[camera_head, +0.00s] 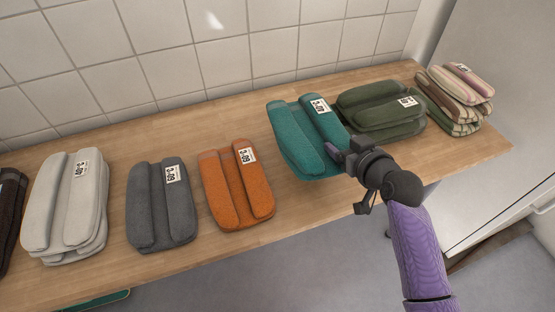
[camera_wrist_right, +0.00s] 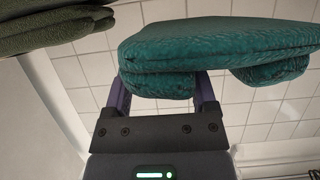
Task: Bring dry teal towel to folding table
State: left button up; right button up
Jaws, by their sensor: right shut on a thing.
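The teal towel (camera_head: 300,139) is a folded bundle with a white label, over the wooden table (camera_head: 188,218) between the orange and dark green towels. My right gripper (camera_head: 338,152) is at its right front side and is shut on it. In the right wrist view the teal towel (camera_wrist_right: 215,48) fills the upper part, with one fold between the two purple fingers of the gripper (camera_wrist_right: 163,88). Tiled wall shows behind it there. I cannot tell whether the towel touches the table. My left gripper is not in view.
An orange towel (camera_head: 238,188), a grey towel (camera_head: 161,205) and a light grey stack (camera_head: 68,205) lie to the left. A dark green stack (camera_head: 383,110) is close on the right, with a striped stack (camera_head: 456,98) beyond it. A tiled wall (camera_head: 215,50) runs behind the table.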

aim_at(334, 184)
notch_tip(334, 184, down, 10)
jog(key=b, duration=0.6)
jog(key=shift+f, duration=0.2)
jog(key=shift+r, duration=0.3)
jog(key=o, duration=1)
jog(key=shift+f, duration=0.2)
jog(key=o, duration=0.3)
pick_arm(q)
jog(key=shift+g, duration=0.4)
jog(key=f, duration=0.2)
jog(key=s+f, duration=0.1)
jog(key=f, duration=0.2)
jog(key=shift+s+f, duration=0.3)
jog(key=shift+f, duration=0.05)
pick_arm(e)
jog(key=shift+o, duration=0.2)
jog(key=shift+r, duration=0.1)
